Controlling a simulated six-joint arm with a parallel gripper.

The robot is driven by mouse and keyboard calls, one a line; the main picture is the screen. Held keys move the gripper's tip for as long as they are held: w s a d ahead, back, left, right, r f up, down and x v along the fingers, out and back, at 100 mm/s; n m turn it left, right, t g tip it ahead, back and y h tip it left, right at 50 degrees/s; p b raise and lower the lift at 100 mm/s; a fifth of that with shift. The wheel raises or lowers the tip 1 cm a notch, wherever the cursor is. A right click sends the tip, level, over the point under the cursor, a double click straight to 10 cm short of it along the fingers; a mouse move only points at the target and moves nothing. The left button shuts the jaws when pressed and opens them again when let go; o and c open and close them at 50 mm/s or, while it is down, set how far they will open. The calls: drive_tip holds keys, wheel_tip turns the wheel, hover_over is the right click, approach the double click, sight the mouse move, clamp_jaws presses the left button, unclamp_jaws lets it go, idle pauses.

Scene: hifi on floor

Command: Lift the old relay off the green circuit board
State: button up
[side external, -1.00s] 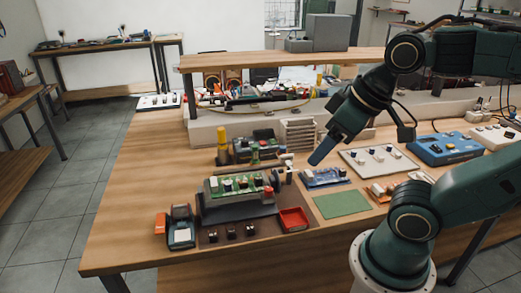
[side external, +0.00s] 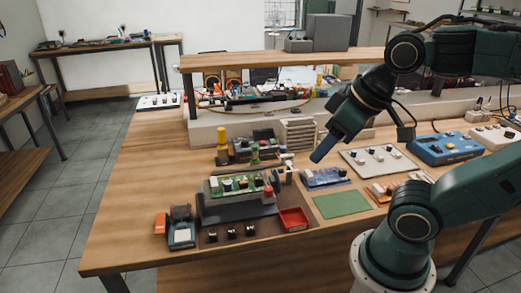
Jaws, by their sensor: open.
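The green circuit board (side external: 236,188) rests on a dark grey raised stand (side external: 238,209) at the left middle of the bench. Several small parts stand on the board, among them pale and dark blocks and a red one at its right end; I cannot tell which is the old relay. My gripper (side external: 317,157) hangs in the air to the right of and above the board, pointing down and left, apart from it. It is open, though its fingers overlap from this side, and nothing shows between them.
A red tray (side external: 293,219) and several small dark parts lie in front of the stand. A flat green mat (side external: 341,204) and a blue board (side external: 325,178) lie right of it. A yellow-topped post (side external: 222,137) stands behind. A shelf (side external: 285,58) spans the back.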

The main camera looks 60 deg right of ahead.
drive_tip(key=shift+w, duration=0.1)
drive_tip(key=w+d+f+n+g+y, duration=0.1)
drive_tip(key=w+d+f+n, duration=0.2)
drive_tip(key=w+d, duration=0.3)
drive_tip(key=w+d+f+n+g+y, duration=0.1)
drive_tip(key=w+d+f+n+y, duration=0.1)
drive_tip(key=w+d+n, duration=0.4)
drive_tip(key=w+f, duration=0.1)
drive_tip(key=w, duration=0.1)
drive_tip(key=shift+w+f, duration=0.35)
drive_tip(key=shift+w, duration=0.05)
drive_tip(key=shift+a, duration=0.1)
hover_over(260, 178)
drive_tip(key=s+d, duration=0.2)
drive_tip(key=shift+w+f, duration=0.15)
drive_tip(key=shift+f, duration=3.8)
drive_tip(key=shift+x, duration=2.6)
drive_tip(key=shift+a, duration=0.2)
drive_tip(key=shift+c, duration=0.4)
